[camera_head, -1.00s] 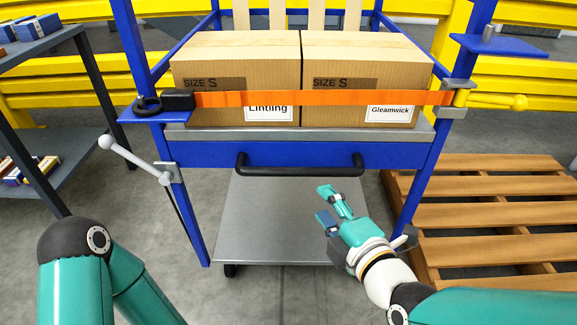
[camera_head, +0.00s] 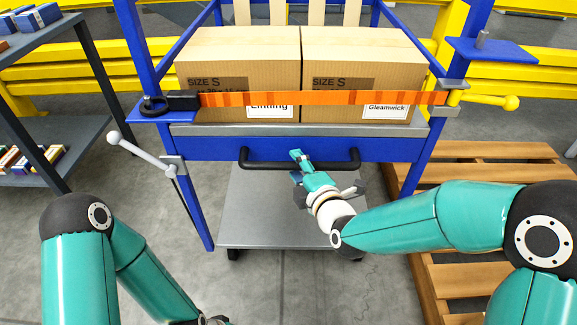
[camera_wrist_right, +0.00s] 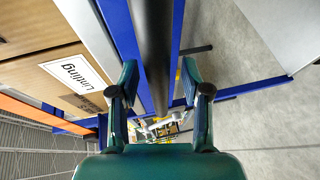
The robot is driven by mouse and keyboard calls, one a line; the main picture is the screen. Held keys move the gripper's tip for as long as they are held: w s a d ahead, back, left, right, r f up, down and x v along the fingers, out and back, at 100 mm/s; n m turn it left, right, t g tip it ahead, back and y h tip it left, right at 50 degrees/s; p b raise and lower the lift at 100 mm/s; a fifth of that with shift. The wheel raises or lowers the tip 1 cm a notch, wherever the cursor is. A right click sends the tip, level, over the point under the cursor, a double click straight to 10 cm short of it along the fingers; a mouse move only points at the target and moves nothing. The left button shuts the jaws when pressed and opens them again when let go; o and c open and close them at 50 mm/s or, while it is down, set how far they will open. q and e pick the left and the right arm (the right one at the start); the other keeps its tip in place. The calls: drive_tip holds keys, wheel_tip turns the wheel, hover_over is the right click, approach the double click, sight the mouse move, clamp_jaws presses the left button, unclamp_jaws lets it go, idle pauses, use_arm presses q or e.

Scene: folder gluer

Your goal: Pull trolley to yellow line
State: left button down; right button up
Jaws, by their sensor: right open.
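The blue-framed trolley (camera_head: 205,147) stands in front of me with a grey lower shelf (camera_head: 265,210). Its black handle (camera_head: 247,163) runs across the front of the blue crossbar. My right gripper (camera_head: 298,167) is open at the middle of the handle. In the right wrist view the handle bar (camera_wrist_right: 152,50) lies between the parted fingers of the right gripper (camera_wrist_right: 158,98), with gaps at both sides. My left arm is at the lower left; its gripper fingers are not in view. No yellow line on the floor is visible.
Two cardboard boxes (camera_head: 240,60) sit on the trolley behind an orange strap (camera_head: 330,98). A white-knobbed lever (camera_head: 140,152) sticks out at the left. A wooden pallet (camera_head: 470,233) lies at the right, a grey shelf rack (camera_head: 60,125) at the left. Yellow barriers (camera_head: 90,75) stand behind.

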drive_tip(key=shift+w+a, duration=0.2)
drive_tip(key=shift+w, duration=0.15)
drive_tip(key=shift+c, duration=0.3)
clamp_jaws()
drive_tip(key=shift+f, duration=0.1)
